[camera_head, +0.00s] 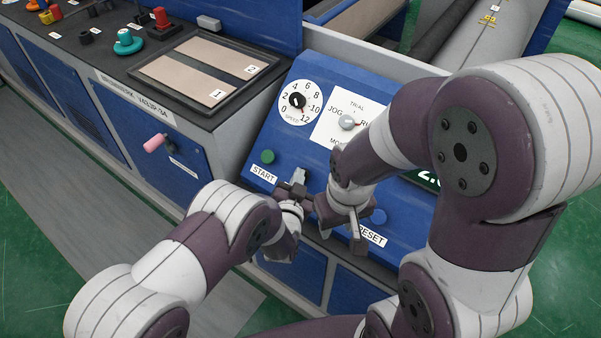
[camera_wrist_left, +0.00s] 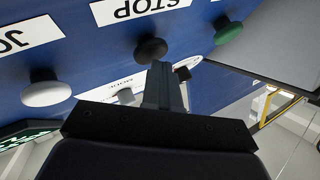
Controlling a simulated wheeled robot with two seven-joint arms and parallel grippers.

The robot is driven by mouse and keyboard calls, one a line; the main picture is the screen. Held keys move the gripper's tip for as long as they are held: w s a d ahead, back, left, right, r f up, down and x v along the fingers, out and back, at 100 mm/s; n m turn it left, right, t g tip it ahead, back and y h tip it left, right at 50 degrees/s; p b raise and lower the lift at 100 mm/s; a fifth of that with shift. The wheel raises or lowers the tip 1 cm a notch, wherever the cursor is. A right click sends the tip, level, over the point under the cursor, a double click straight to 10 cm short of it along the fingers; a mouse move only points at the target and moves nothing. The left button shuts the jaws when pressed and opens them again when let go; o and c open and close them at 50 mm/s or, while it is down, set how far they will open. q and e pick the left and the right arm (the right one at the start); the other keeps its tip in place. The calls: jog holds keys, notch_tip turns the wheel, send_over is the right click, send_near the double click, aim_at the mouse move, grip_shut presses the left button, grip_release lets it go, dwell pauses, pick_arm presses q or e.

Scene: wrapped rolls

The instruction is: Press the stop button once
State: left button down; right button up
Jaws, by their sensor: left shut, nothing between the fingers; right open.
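The stop button shows in the left wrist view as a black mushroom button (camera_wrist_left: 150,48), beside an upside-down STOP label (camera_wrist_left: 140,10) on the blue panel. My left gripper (camera_wrist_left: 163,72) is shut and empty, its fingertips very close to this button; I cannot tell whether they touch. In the head view my left gripper (camera_head: 299,177) is over the lower panel, right of the green START button (camera_head: 267,157), and the stop button is hidden behind my grippers and arms. My right gripper (camera_head: 338,234) is open, just right of and below my left one, close to the panel.
A blue RESET button (camera_head: 378,215) lies right of my right gripper. A white button (camera_wrist_left: 46,91) and the green button (camera_wrist_left: 228,30) flank the stop button in the wrist view. A speed dial (camera_head: 298,101) and mode knob (camera_head: 347,122) sit higher. A pink handle (camera_head: 155,143) sticks out left.

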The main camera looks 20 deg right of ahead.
pick_arm(q)
jog(key=shift+s+a+r+p, duration=0.35)
jog(key=shift+a+r+p, duration=0.1)
jog(key=shift+r+p, duration=0.25)
jog(key=a+r+p, duration=0.1)
jog(key=s+r+p, duration=0.1)
jog(key=s+a+r+p, duration=0.1)
jog(key=r+p, duration=0.1)
jog(key=shift+a, duration=0.3)
dwell(0.6)
